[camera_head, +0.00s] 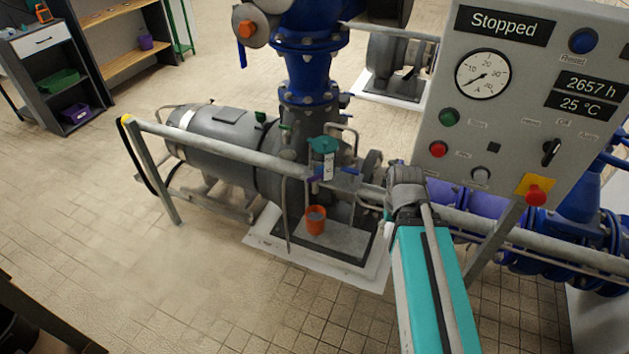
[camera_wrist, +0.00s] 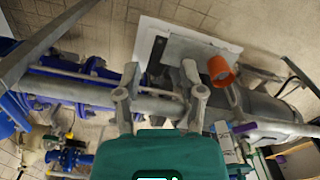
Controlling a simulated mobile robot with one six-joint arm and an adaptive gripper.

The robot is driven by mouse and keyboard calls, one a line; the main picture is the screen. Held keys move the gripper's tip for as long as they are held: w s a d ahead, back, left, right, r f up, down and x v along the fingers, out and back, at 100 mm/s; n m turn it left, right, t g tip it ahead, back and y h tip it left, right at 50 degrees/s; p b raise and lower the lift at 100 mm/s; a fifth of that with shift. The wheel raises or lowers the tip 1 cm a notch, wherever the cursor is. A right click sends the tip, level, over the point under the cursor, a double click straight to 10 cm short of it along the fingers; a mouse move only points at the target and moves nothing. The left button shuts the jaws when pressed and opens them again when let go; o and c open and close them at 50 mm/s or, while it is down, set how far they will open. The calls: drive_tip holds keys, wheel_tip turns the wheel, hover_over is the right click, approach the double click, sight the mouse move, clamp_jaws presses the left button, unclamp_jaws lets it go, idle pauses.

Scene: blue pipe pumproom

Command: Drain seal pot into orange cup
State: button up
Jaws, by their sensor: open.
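The orange cup (camera_head: 316,220) stands upright on the dark pump base, below a teal-topped pot (camera_head: 323,146) with a white label, which looks like the seal pot. A blue-purple lever (camera_head: 314,178) sits low on the pot's side. In the wrist view the cup (camera_wrist: 222,70) is right of my gripper (camera_wrist: 161,93), apart from it. A purple lever (camera_wrist: 244,127) shows below the cup there. My gripper's two grey fingers are spread over the pipework and hold nothing. In the head view the fingers cannot be clearly picked out near my arm's end.
A grey rail (camera_head: 220,147) runs in front of the pump, with the grey motor (camera_head: 215,135) behind it. A control panel (camera_head: 515,95) reading "Stopped" stands at right. A white plinth edge (camera_head: 290,254) lies below. Tiled floor at front left is clear.

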drive_tip(key=shift+o, duration=0.2)
drive_tip(key=shift+o, duration=1.2)
drive_tip(key=shift+w, duration=0.1)
drive_tip(key=o, duration=0.4)
drive_tip(key=shift+w+a+r+n+p, duration=0.15)
drive_tip(key=shift+w+a, duration=0.15)
drive_tip(key=shift+w, duration=0.25)
drive_tip(key=shift+w+a+r+n+p, duration=0.15)
drive_tip(key=shift+w+a, duration=0.15)
drive_tip(key=shift+w, duration=0.2)
drive_tip(key=n+t+y+p, duration=0.2)
drive_tip(key=n+t+p, duration=0.2)
drive_tip(key=n+p, duration=0.15)
approach(316, 176)
drive_tip(key=a+v, duration=0.1)
drive_tip(key=v, duration=0.3)
drive_tip(key=shift+d+r+b, duration=0.2)
drive_tip(key=shift+d+b, duration=0.3)
drive_tip(key=shift+d, duration=0.15)
drive_tip(key=shift+w+f, duration=0.1)
drive_tip(key=b+x, duration=1.2)
drive_tip(key=x, duration=0.1)
drive_tip(key=shift+a+f+b, duration=0.25)
drive_tip(key=shift+f+b, duration=0.05)
drive_tip(key=shift+b, duration=0.05)
